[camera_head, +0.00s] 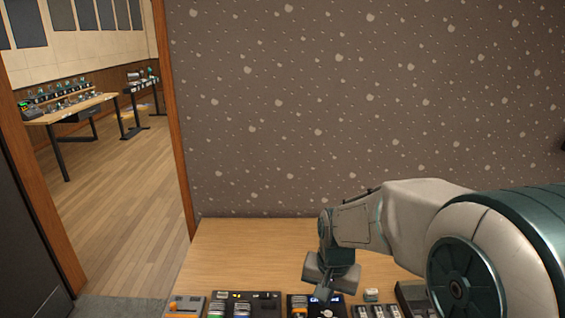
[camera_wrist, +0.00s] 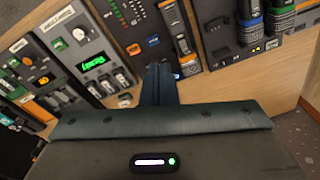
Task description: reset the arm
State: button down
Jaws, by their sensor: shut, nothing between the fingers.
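My gripper (camera_head: 328,276) hangs over the wooden table at the lower middle of the head view, with my arm reaching in from the right. In the wrist view a panel with a green lit display (camera_wrist: 96,63) and a panel with large faders (camera_wrist: 250,30) show. Whether the fingertips touch a panel cannot be told.
The wooden table (camera_head: 240,248) is bare behind the panels, against a speckled brown wall (camera_head: 350,100). A small light-topped object (camera_head: 371,294) stands near the gripper. At left a doorway opens on a room with a desk (camera_head: 75,107) holding equipment.

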jog(key=s+d+r+n+t, duration=0.1)
jog(key=s+d+r, duration=0.1)
jog(key=s, duration=0.5)
jog(key=s+d+r+n+t, duration=0.1)
jog(key=s+d+r+n, duration=0.1)
jog(key=s, duration=0.5)
jog(key=shift+d+r+n+h, duration=0.3)
jog(key=shift+d+r, duration=0.45)
jog(key=shift+r, duration=0.5)
dwell(0.7)
